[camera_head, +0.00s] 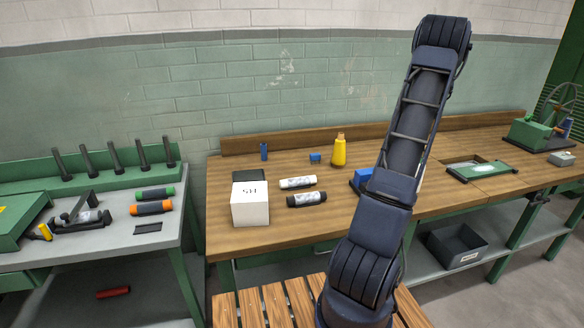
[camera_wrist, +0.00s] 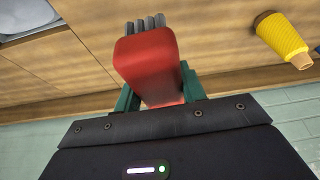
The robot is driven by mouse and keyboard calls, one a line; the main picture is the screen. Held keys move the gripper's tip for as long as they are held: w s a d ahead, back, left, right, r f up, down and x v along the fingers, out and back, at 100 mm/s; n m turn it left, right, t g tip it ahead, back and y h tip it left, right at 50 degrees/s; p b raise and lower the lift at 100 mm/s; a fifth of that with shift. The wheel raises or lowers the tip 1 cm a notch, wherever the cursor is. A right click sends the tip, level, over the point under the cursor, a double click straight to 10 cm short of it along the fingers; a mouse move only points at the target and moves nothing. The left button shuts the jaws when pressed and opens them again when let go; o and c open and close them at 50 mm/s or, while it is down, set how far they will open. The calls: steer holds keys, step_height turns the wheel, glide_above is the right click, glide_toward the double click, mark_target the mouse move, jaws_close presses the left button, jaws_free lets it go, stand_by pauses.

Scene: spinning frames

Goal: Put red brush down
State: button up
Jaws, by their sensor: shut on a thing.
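The red brush (camera_wrist: 148,62), a red block with grey bristles at one end, is in my gripper (camera_wrist: 158,92) in the wrist view. The green fingers are shut on its two sides. The bristles point away from the gripper, toward the wooden bench top (camera_wrist: 85,80). I cannot tell whether they touch the wood. In the head view my arm hides the gripper and the brush.
A white box (camera_head: 250,203), a white tube (camera_head: 298,183) and a black tube (camera_head: 306,199) occupy the bench's left part. Bare wood lies between them.

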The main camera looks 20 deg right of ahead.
steer(key=w+a+n, duration=0.2)
steer(key=w+a, duration=0.7)
steer(key=a, duration=0.4)
steer(key=n+g+y, duration=0.1)
steer(key=n+y, duration=0.2)
steer(key=n, duration=0.3)
glide_above(287, 166)
steer(key=d, duration=0.1)
steer(key=f, duration=2)
steer(key=shift+s+d, duration=0.1)
steer(key=shift+s, duration=0.3)
steer(key=shift+f, duration=0.25)
steer(key=o, duration=1)
